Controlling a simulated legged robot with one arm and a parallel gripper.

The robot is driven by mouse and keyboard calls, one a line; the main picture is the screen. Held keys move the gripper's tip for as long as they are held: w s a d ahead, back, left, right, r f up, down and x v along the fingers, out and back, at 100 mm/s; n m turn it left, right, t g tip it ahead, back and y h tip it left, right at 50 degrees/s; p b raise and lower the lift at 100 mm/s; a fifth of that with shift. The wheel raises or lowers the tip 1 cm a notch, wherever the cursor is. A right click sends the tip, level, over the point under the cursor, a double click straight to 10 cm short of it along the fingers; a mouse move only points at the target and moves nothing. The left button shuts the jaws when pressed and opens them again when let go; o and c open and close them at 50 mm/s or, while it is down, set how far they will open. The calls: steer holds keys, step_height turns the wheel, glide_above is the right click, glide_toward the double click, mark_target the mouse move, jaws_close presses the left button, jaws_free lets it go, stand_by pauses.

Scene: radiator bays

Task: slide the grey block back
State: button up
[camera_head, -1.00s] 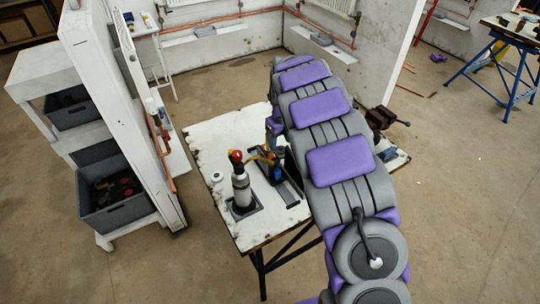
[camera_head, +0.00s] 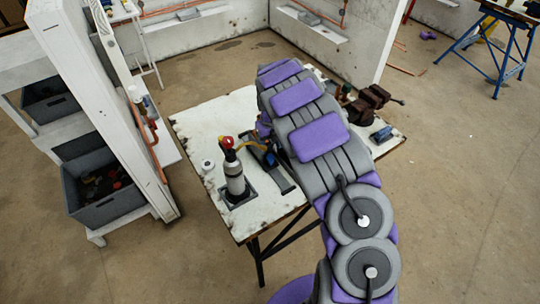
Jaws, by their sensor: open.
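A small grey block-like piece (camera_head: 310,18) lies on the white ledge (camera_head: 318,26) of the right-hand wall. Another small grey piece (camera_head: 188,13) lies on the ledge of the back left wall. I cannot tell from this view which is the task's grey block. My grey and purple arm reaches away from me over the white worktable (camera_head: 200,125). My gripper's fingers are hidden behind or below the arm's far end, so their relation to either piece cannot be seen.
The worktable carries a red-topped cylinder (camera_head: 233,170), a white roll (camera_head: 207,165), a dark tool (camera_head: 268,160) and a brown vise (camera_head: 368,100). A white shelf with grey bins (camera_head: 105,205) stands left. A blue trestle (camera_head: 488,50) stands far right. Floor right of the table is open.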

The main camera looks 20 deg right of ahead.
mark_target(270, 156)
step_height(270, 156, down, 5)
steer(key=shift+a+f+b, duration=0.1)
steer(key=shift+f+b, duration=0.1)
steer(key=shift+b, duration=0.2)
steer(key=shift+c, duration=0.3)
jaws_close()
